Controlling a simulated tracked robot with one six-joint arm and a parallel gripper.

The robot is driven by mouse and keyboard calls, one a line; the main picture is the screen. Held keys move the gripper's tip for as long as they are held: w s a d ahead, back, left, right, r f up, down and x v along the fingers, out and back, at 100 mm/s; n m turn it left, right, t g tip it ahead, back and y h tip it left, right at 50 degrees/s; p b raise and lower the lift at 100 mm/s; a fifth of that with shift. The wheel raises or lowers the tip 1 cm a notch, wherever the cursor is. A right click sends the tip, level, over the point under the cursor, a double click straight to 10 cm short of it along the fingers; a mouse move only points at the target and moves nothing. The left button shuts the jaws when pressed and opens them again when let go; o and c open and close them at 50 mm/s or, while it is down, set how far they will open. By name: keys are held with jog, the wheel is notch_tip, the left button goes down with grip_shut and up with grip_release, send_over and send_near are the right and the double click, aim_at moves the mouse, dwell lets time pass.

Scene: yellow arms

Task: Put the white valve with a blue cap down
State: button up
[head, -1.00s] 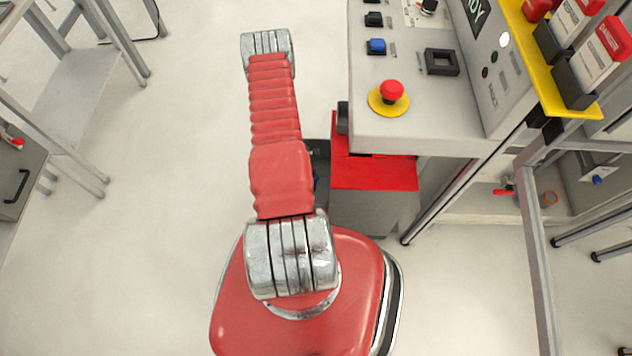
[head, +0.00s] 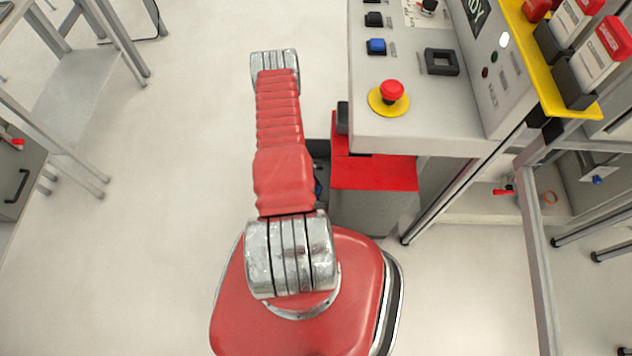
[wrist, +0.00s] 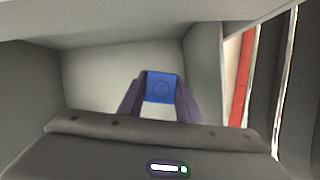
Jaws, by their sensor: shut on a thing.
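In the wrist view, my gripper (wrist: 160,100) is shut on the valve, whose square blue cap (wrist: 161,86) shows between the two dark fingers. A bit of its white body (wrist: 158,113) shows below the cap; the rest is hidden. Grey walls surround the gripper, and a pale bare surface (wrist: 95,78) lies beyond the valve. I cannot tell how far the valve is from that surface. In the head view my gripper is not clearly visible; my red arm hides that area.
In the head view, a dark open container (head: 318,150) shows partly behind my arm, beside a red-topped grey box (head: 373,173). A control panel with a red emergency button (head: 392,90) overhangs at right. A grey bench frame (head: 75,85) stands at left. Floor between is clear.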

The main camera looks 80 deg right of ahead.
jog(key=shift+f, duration=1.05)
jog(key=shift+f, duration=0.1)
jog(key=shift+f, duration=1.8)
jog(key=shift+f, duration=0.15)
jog(key=o, duration=1.1)
jog(key=v, duration=1.3)
jog(key=shift+r, duration=0.35)
jog(key=shift+w, duration=0.15)
